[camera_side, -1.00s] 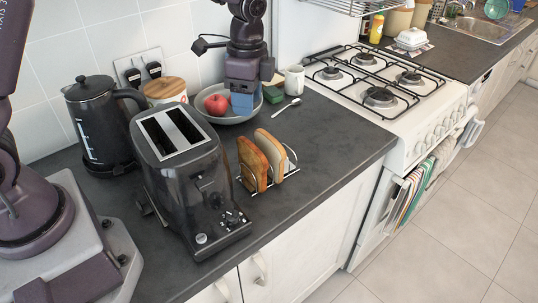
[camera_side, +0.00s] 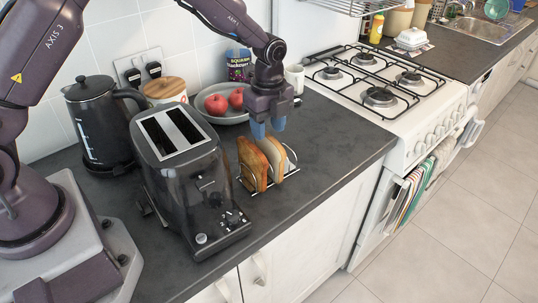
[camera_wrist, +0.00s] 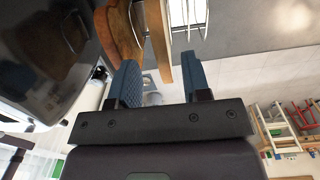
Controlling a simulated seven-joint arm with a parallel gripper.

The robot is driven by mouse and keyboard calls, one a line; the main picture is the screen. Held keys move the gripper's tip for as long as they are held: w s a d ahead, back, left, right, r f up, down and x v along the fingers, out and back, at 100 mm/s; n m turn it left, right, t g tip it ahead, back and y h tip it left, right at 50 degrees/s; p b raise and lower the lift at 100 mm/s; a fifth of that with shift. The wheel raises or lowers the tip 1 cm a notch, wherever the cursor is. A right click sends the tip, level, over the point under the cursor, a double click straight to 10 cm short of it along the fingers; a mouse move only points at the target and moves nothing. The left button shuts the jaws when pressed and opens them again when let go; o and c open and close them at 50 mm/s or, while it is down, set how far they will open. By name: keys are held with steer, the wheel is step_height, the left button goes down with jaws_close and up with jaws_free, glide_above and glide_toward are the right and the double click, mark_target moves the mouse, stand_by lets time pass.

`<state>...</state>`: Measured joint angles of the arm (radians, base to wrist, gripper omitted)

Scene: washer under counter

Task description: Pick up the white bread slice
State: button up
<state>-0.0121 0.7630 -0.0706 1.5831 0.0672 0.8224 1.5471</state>
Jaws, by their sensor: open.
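Two bread slices stand upright in a wire rack (camera_side: 291,174) on the dark counter. The left slice (camera_side: 251,165) is brown; the white bread slice (camera_side: 272,160) at the right is paler and partly shaded. My gripper (camera_side: 268,128) points down with its blue fingers apart, directly over the top of the rack's slices. In the wrist view, the open fingers (camera_wrist: 160,62) show with a bread slice edge (camera_wrist: 160,30) between them and another brown slice (camera_wrist: 121,28) to the left. I cannot tell whether the fingertips reach below the slice's top. Nothing is held.
A black toaster (camera_side: 186,190) stands close left of the rack, with a kettle (camera_side: 100,125) behind it. The stove (camera_side: 385,110) is to the right. Counter right of the rack is free.

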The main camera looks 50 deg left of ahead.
mark_target(268, 135)
step_height(268, 135, down, 5)
steer(key=shift+f, duration=0.15)
jaws_close()
